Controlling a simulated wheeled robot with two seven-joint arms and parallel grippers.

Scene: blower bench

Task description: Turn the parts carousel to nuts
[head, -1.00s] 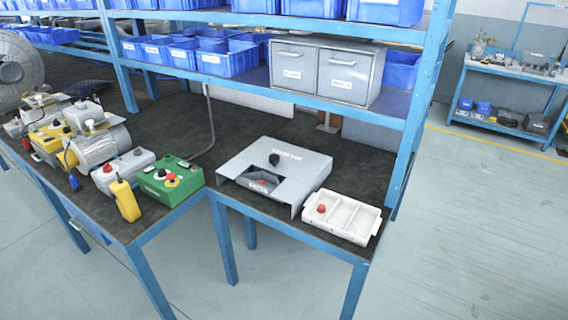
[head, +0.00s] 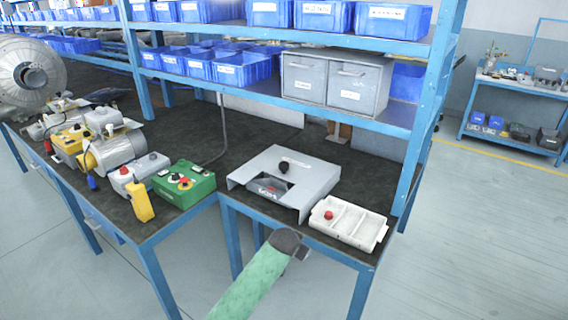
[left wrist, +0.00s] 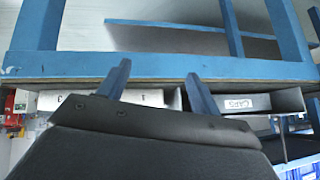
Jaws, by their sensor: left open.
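The parts carousel looks to be the grey sloped housing (head: 260,163) on the front of the bench, with a black knob (head: 283,168) on top. A dark window (head: 268,187) in its front shows something red inside; its label is too small to read. An arm with a green sleeve comes up from the bottom, apparently my left, its dark end in front of the bench edge and below the housing. The left wrist view shows my left gripper (left wrist: 157,72) open and empty, both fingers apart, before a blue rail (left wrist: 160,66). My right gripper is not in view.
A white compartment tray (head: 347,224) with a red knob stands right of the housing. A green control box (head: 190,186) and yellow pendant (head: 140,203) are left. A shelf with grey drawers (head: 335,83) and blue bins (head: 242,70) overhangs behind.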

